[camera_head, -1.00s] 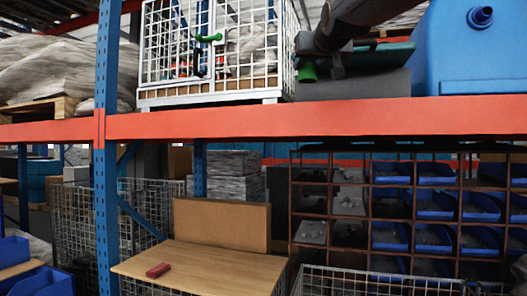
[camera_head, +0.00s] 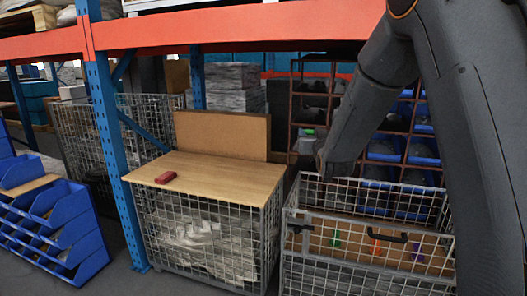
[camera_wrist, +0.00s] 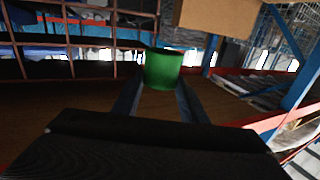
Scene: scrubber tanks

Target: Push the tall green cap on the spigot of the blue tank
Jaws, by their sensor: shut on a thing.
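The green cap (camera_wrist: 162,70) shows in the wrist view as a round green cylinder, held between the two dark fingers of my gripper (camera_wrist: 158,88). My gripper is shut on it. In the head view my arm reaches down from the upper right, and my gripper (camera_head: 323,160) is near the back left corner of a wire crate. A small green patch, which looks like the cap (camera_head: 309,131), shows at its end. The blue tank and its spigot are not in view now.
The wire crate (camera_head: 365,275) holds a few small coloured items. Left of it is a wooden-topped cage (camera_head: 225,180) with a red block (camera_head: 165,177). An orange beam (camera_head: 230,32) runs above. Blue bins (camera_head: 60,215) stand left; racks of bins stand behind.

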